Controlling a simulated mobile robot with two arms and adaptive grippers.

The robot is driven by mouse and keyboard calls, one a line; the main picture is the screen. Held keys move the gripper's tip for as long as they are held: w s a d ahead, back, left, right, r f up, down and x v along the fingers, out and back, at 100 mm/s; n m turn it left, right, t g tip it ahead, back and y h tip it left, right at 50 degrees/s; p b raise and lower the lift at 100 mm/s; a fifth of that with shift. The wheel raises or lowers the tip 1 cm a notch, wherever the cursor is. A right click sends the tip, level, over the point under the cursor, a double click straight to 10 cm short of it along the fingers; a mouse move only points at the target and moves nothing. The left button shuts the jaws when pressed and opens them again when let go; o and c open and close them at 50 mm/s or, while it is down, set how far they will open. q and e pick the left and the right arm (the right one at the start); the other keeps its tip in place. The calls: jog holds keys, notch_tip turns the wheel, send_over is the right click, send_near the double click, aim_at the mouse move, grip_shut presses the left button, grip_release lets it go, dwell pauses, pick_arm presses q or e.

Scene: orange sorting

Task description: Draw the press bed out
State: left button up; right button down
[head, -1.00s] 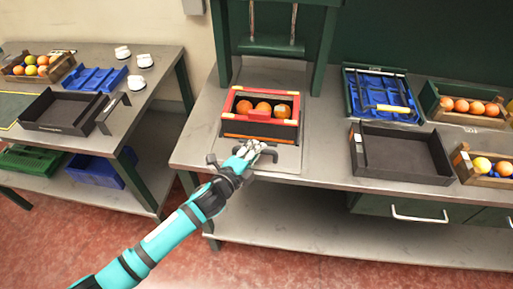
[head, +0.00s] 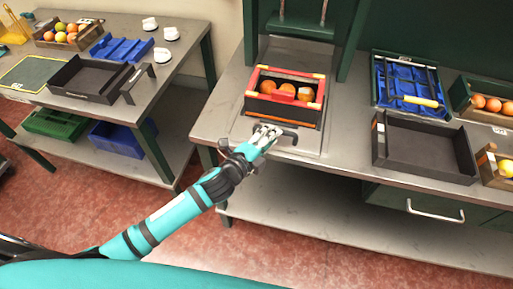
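The press bed (head: 310,143) is a grey metal plate at the front of the green press frame, with a dark bar handle (head: 287,137) at its front edge. A dark crate with a red and yellow rim (head: 290,112) stands on the bed and holds oranges (head: 305,94). My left gripper (head: 266,133), on a teal arm, is at the handle. Its fingers overlap the bar, but whether they are closed around it is too small to tell. My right gripper is not in view.
Right of the press lie a blue rack (head: 405,80), an empty black tray (head: 420,150) and fruit crates (head: 490,104). A drawer handle (head: 435,212) projects below. A side table (head: 190,60) on the left carries a black tray (head: 90,78) and white cups. Red floor lies between the tables.

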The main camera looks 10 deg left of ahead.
pick_arm(q)
jog(key=v, duration=0.9)
jog(key=shift+s, duration=0.2)
jog(key=shift+a, duration=0.1)
jog(key=a+f+n+g+y, duration=0.1)
jog(key=a+f+n+y, duration=0.15)
jog(key=f, duration=0.65)
jog(key=a+f+n+g+y, duration=0.1)
jog(key=a+f+n+g, duration=0.2)
jog(key=f, duration=0.6)
jog(key=s+a+f+n+g+y+b, duration=0.1)
jog(key=s+a+f+n, duration=0.25)
jog(key=f, duration=0.45)
jog(key=s+a+f+n+g+y, duration=0.1)
jog(key=s+a+f+n, duration=0.15)
jog(key=s+f, duration=0.45)
jog(key=s+f+n+g, duration=0.3)
jog(key=s+f, duration=0.6)
jog(key=s, duration=0.4)
jog(key=s+f+n+g+y+b, duration=0.1)
jog(key=s+f+n+g, duration=0.3)
jog(key=s+f, duration=0.6)
jog(key=s+n, duration=0.1)
jog(key=s, duration=0.3)
jog(key=shift+s+a, duration=0.25)
jog(key=shift+a, duration=0.05)
